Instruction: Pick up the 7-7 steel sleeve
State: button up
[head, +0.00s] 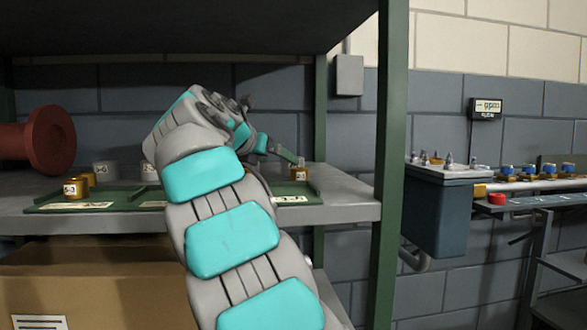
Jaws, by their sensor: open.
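Several short sleeves stand on a green mat (118,205) on the shelf. Two are grey like steel: one (105,173) at the left with a label that seems to end in 0, and one (149,172) beside my arm, partly cut off by it, its label not readable. No label here clearly reads 7-7. Brass-coloured sleeves stand at the front left (75,189), just behind it (88,176), and at the right (299,173). My gripper (284,155) is open, close above and left of the right brass sleeve. My arm hides the middle of the mat.
A green shelf post (390,160) stands right of the mat, and the upper shelf (180,25) hangs low overhead. A reddish flanged pipe (45,139) lies at the left. A cardboard box (90,285) is below. A blue-grey bin (440,212) and a bench with parts are farther right.

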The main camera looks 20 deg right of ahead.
aim_at(287, 163)
jog(key=shift+r+b+x, duration=0.2)
jog(key=shift+b+x, duration=0.5)
jog(key=shift+x, duration=3.2)
jog(key=shift+d, duration=0.1)
jog(key=shift+c, duration=0.2)
grip_shut()
